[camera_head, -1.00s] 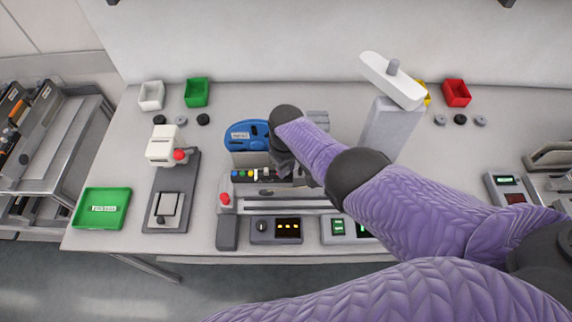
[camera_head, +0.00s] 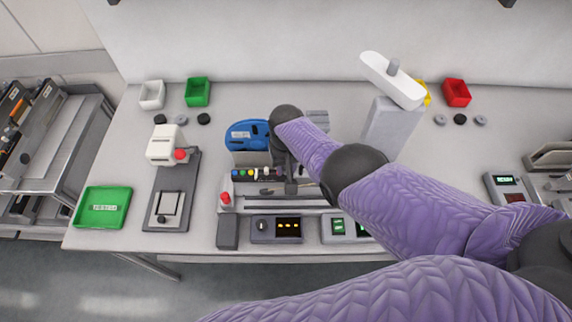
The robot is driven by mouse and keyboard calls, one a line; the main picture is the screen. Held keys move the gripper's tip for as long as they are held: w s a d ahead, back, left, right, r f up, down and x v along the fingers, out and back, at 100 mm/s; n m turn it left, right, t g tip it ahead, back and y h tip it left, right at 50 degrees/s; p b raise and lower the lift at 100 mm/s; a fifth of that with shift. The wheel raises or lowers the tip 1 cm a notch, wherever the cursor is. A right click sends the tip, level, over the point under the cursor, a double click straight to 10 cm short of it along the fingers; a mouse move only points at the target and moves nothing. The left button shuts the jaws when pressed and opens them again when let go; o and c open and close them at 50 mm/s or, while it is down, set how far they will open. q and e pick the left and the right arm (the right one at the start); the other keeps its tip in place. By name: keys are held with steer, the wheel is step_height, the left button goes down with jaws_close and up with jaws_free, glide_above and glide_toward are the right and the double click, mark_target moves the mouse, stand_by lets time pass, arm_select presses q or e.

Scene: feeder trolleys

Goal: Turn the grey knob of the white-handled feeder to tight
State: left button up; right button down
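A feeder-like bench unit (camera_head: 285,208) with a blue reel (camera_head: 247,134) behind it stands at the middle of the table. It carries a row of small coloured parts and a red button (camera_head: 225,198). My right gripper (camera_head: 291,187) points down over this unit, beside a small grey part (camera_head: 271,190). The forearm hides much of the unit's right side, and I cannot tell whether the fingers are open or touching anything. No white handle or grey knob can be clearly made out on the unit. My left gripper is out of view.
A white press (camera_head: 165,147) and green tray (camera_head: 102,208) stand left. Small bins, including a red one (camera_head: 457,92), line the back. A trolley (camera_head: 60,140) stands at far left.

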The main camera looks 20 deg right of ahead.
stand_by(0.3)
steer(key=shift+c, duration=2.3)
jaws_free()
steer(key=shift+a, duration=0.1)
